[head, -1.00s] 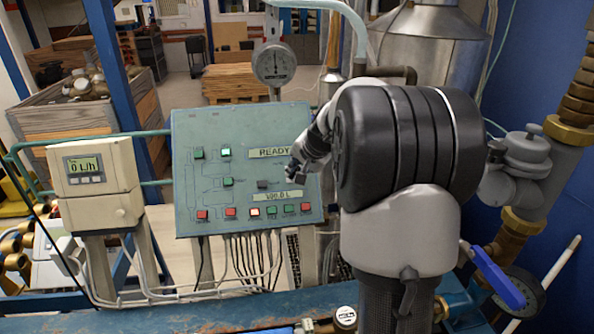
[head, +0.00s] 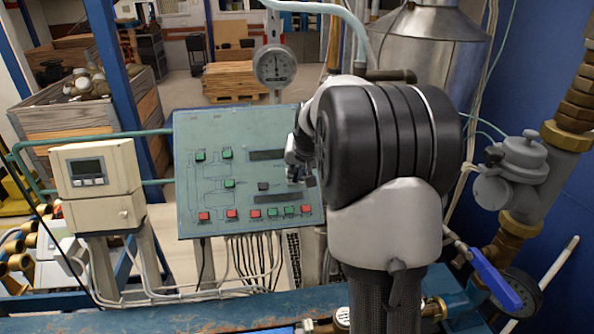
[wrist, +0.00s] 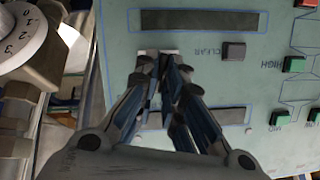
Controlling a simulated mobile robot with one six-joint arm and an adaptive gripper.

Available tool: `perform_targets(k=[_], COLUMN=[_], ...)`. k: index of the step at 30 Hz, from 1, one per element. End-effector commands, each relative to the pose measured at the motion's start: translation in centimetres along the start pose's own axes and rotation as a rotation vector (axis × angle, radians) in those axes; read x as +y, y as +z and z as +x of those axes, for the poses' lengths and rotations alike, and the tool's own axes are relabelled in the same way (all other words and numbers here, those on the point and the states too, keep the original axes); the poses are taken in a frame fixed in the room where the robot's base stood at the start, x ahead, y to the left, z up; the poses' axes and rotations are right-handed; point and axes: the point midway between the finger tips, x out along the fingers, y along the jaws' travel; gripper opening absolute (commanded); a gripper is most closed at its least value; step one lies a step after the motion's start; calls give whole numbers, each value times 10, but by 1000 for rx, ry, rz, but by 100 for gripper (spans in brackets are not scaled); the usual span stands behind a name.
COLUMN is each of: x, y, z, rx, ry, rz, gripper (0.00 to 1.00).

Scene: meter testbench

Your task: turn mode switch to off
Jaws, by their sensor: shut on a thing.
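The teal control panel (head: 240,130) faces me, with two dark display strips, an upper one (head: 267,155) and a lower one (head: 272,198). My gripper (wrist: 160,62) is at the panel's right part, between these strips, with its fingers close together and shut on a small part there. I take that part to be the mode switch; the fingers hide almost all of it, so its exact angle cannot be read. In the wrist view a dark CLEAR button (wrist: 233,51) sits to the right of the fingers, apart from them.
A meter box (head: 95,175) with a blank screen stands left of the panel. Several red and green buttons line the panel's lower edge. A round gauge (head: 274,65) rises behind the panel. Pipes and a blue-handled valve (head: 495,280) are at the right. A numbered dial (wrist: 22,35) shows in the wrist view.

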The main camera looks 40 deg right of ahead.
Motion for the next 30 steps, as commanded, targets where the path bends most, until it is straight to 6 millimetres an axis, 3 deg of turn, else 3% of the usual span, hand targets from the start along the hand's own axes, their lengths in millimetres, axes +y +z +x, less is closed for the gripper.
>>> perform_targets(k=[12, 29, 30], x=[-1, -1, -1], y=[2, 3, 3], z=[2, 2, 2], rx=[-5, -6, -6], ry=[57, 66, 66], rz=[-200, -232, -232], gripper=[0, 0, 10])
